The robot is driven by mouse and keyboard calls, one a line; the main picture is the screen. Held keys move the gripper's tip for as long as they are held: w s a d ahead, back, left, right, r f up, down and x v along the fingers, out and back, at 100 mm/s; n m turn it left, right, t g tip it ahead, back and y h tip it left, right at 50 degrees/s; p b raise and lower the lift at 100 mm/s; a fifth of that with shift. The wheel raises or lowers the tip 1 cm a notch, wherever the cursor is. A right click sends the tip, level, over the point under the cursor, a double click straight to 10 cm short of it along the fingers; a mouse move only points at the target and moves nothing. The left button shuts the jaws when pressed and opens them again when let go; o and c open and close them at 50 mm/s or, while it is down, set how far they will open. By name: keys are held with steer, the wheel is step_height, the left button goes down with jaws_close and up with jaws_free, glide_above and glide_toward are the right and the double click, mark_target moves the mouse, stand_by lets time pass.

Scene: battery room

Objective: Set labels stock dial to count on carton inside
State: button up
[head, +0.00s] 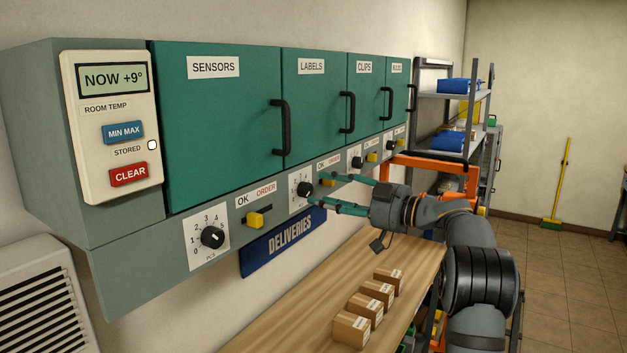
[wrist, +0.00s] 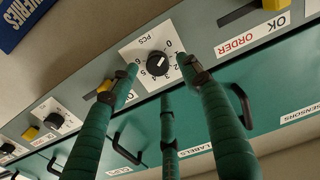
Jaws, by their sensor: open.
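The labels stock dial (head: 305,189) is a black knob on a white numbered plate, below the green LABELS door (head: 312,110), which is shut. My gripper (head: 320,190) is open, its green fingers pointing at this dial. In the wrist view, which is upside down, the dial (wrist: 157,63) sits between two fingertips, with a third finger below it. I cannot tell whether any finger touches the knob, nor read its setting surely. The inside of the labels cabinet, and any carton in it, is hidden.
The sensors dial (head: 212,237) and a yellow OK/ORDER slider (head: 255,218) lie to the left. A black labels door handle (head: 347,112) sticks out above. Several cartons (head: 352,329) stand on the wooden bench (head: 290,325) below. A blue DELIVERIES sign (head: 283,243) hangs under the panel.

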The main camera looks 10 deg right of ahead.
mark_target(310, 189)
steer(key=x, duration=0.1)
steer(key=p+x, duration=0.1)
steer(key=shift+w+a+r, duration=0.2)
steer(key=shift+r, duration=0.05)
steer(key=shift+w+a+f+p, duration=0.25)
steer(key=shift+w+a+p, duration=0.2)
steer(key=shift+w, duration=0.05)
steer(key=shift+c, duration=0.3)
steer(key=c, duration=1.1)
steer(key=shift+o, duration=0.2)
steer(key=shift+m+b, duration=0.3)
steer(key=shift+b, duration=0.05)
